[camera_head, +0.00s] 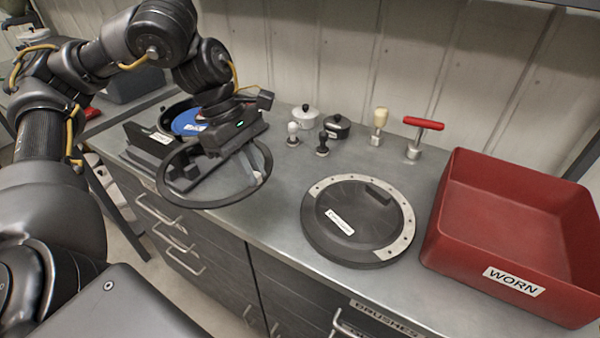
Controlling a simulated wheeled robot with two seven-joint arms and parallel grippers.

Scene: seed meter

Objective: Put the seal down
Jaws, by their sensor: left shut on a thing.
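The seal, a thin black ring (180,200), is held tilted above the left front part of the counter. My left gripper (257,178) is shut on the ring at its right side; the ring hangs out to the left, partly over the counter's front edge. The wrist hides part of the ring's far side. The right gripper is not in view.
A round black meter housing (345,235) with a pale rim lies mid-counter. A red bin (478,223) labelled WORN stands at right, empty. Behind are a red T-handle tool (424,123), a wooden-handled tool (380,117), small knobs and pots.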

